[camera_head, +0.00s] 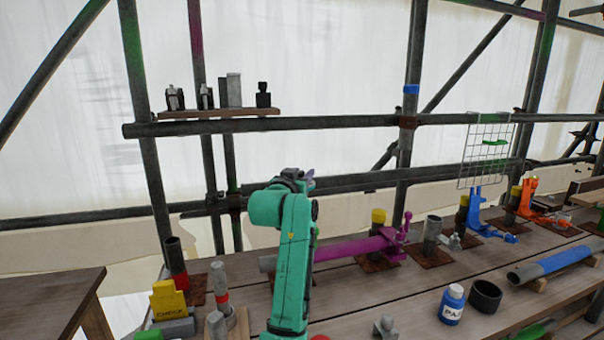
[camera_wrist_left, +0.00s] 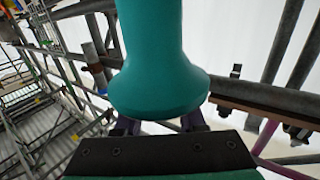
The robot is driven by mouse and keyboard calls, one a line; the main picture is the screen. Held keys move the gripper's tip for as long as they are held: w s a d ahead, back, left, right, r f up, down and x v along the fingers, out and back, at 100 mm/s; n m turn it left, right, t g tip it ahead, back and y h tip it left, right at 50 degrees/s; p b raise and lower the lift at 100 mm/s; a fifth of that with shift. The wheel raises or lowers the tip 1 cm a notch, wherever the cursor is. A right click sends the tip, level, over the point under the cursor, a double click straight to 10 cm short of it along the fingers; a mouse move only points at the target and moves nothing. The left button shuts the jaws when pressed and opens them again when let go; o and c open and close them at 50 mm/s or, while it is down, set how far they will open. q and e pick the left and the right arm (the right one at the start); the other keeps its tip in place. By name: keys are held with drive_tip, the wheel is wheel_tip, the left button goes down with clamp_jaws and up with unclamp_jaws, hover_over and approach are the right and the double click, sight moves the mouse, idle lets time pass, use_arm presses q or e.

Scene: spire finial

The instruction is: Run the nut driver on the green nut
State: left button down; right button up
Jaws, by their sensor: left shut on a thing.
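My left gripper (camera_head: 309,180) is up over the bench, at the top of my teal arm, seen small and mostly hidden behind the wrist. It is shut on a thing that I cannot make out. In the left wrist view its dark fingers (camera_wrist_left: 160,126) show at the lower middle. A broad teal bell-shaped body (camera_wrist_left: 160,75) covers the space in front of them. I cannot tell whether this is a held tool or part of my arm. I cannot make out the nut driver or the green nut for sure in either view. My right gripper is not in view.
A purple clamp (camera_head: 352,248), a blue clamp (camera_head: 474,212) and an orange clamp (camera_head: 527,196) stand on the wooden bench. Upright tubes, a paint jar (camera_head: 452,304) and a black cup (camera_head: 485,296) are near. Scaffold pipes and a small shelf (camera_head: 220,113) stand behind.

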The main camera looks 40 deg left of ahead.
use_arm(q)
drive_tip(key=shift+r, duration=0.15)
idle(0.3)
drive_tip(key=shift+s+d+f, duration=0.15)
drive_tip(key=shift+d+f, duration=0.05)
drive_tip(key=shift+f, duration=0.3)
idle(1.1)
drive_tip(key=r, duration=0.1)
drive_tip(key=r+p, duration=0.2)
drive_tip(key=shift+w+a, duration=0.25)
drive_tip(key=shift+a, duration=0.05)
drive_tip(key=r+p, duration=0.2)
drive_tip(key=shift+s+d+r, duration=0.15)
drive_tip(key=shift+s+r, duration=0.05)
drive_tip(key=shift+r, duration=0.1)
wheel_tip(320, 180, up, 2)
drive_tip(key=p, duration=0.2)
drive_tip(key=shift+w+r+p, duration=0.1)
drive_tip(key=shift+r+p, duration=0.1)
drive_tip(key=shift+p, duration=0.15)
